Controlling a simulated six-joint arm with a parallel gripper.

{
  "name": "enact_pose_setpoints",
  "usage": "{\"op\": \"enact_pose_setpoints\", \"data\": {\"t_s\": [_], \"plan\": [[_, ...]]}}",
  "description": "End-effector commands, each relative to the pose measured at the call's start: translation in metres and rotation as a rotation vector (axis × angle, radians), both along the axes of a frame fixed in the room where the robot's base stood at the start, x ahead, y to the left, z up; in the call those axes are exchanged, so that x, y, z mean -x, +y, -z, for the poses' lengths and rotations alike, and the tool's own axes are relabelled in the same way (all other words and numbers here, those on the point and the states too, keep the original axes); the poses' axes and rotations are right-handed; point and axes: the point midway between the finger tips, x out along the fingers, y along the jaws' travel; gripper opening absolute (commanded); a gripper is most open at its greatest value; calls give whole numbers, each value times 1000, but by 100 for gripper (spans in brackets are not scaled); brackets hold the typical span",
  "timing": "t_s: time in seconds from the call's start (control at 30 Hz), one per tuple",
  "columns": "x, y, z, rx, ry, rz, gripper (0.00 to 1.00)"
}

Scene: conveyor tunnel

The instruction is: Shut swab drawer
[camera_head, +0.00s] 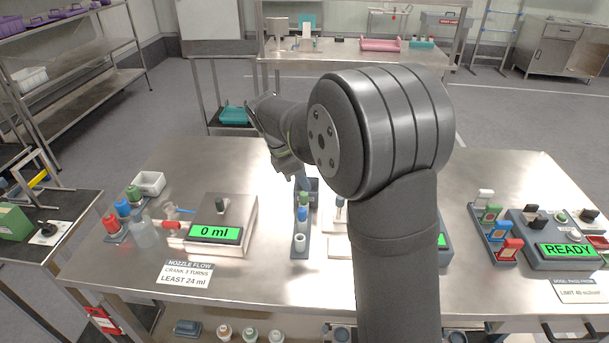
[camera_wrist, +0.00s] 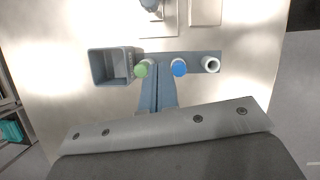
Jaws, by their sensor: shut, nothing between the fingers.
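I cannot pick out the swab drawer with certainty in either view. A dark handle (camera_head: 566,334) shows at the table's front right edge, cut off by the picture; whether it belongs to that drawer I cannot tell. My gripper (camera_head: 302,184) points down over the middle of the table, partly hidden behind my arm. In the wrist view its fingers (camera_wrist: 158,75) are together and empty, over the grey rack between the green-capped and blue-capped vials. I cannot tell whether they touch the rack.
The rack (camera_head: 301,251) holds green, blue and white vials, with a grey open box (camera_wrist: 112,66) at its end. A scale (camera_head: 222,218) reading 0 ml stands left. A READY device (camera_head: 565,250) stands right. My arm hides the table's middle right.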

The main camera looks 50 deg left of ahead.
Motion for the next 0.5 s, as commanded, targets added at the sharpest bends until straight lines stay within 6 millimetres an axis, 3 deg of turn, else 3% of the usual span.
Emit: {"op": "enact_pose_setpoints", "data": {"t_s": [0.27,0.5], "plan": [[-19,-13,57,3,3,2,0],[-46,-31,54,0,1,2,0]]}}
